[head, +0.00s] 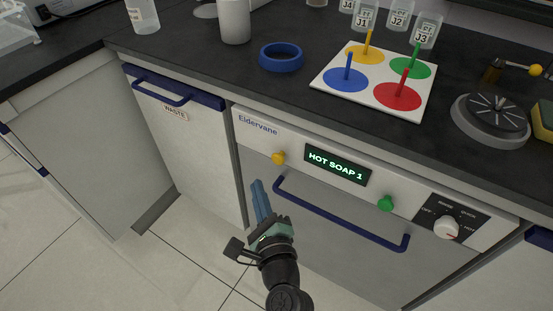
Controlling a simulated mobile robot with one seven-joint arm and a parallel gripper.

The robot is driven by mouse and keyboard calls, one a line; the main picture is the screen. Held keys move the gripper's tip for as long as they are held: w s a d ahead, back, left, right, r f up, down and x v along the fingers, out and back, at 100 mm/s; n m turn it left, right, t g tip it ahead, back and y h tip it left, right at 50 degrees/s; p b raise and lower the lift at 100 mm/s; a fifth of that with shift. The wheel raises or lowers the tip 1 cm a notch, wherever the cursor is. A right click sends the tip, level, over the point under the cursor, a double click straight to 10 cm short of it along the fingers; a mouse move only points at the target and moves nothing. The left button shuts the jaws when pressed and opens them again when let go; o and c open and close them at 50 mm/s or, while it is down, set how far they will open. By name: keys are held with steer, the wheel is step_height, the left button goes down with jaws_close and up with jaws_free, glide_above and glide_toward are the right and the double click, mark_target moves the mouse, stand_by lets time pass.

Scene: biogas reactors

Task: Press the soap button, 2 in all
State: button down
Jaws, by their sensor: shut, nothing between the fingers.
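The dishwasher front panel (400,202) carries a yellow button (278,157) left of the display and a green button (386,204) right of it. No readable label shows which one is the soap button. The lit display (338,167) reads "HOT SOAP 1". My gripper (257,184) is shut and empty, its blue fingers pointing up toward the panel. The fingertips appear a little below and left of the yellow button, apart from it in the picture. The distance in depth is hard to judge.
A blue door handle (340,215) sticks out below the panel, right of my gripper. A dial (446,227) sits at the panel's right. A waste drawer (190,140) with a blue handle is at left. The counter holds a blue ring (281,58) and a white peg board (330,90).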

mark_target(278, 159)
stand_by(0.8)
steer(key=s+m, duration=0.1)
steer(key=m, duration=1.1)
steer(key=s+a+m, duration=0.1)
steer(key=m, duration=1.1)
steer(key=s+a+m, duration=0.1)
steer(key=m, duration=1.1)
steer(key=shift+a, duration=0.15)
steer(key=w+d, duration=0.5)
steer(key=w, duration=0.2)
steer(key=shift+b, duration=0.45)
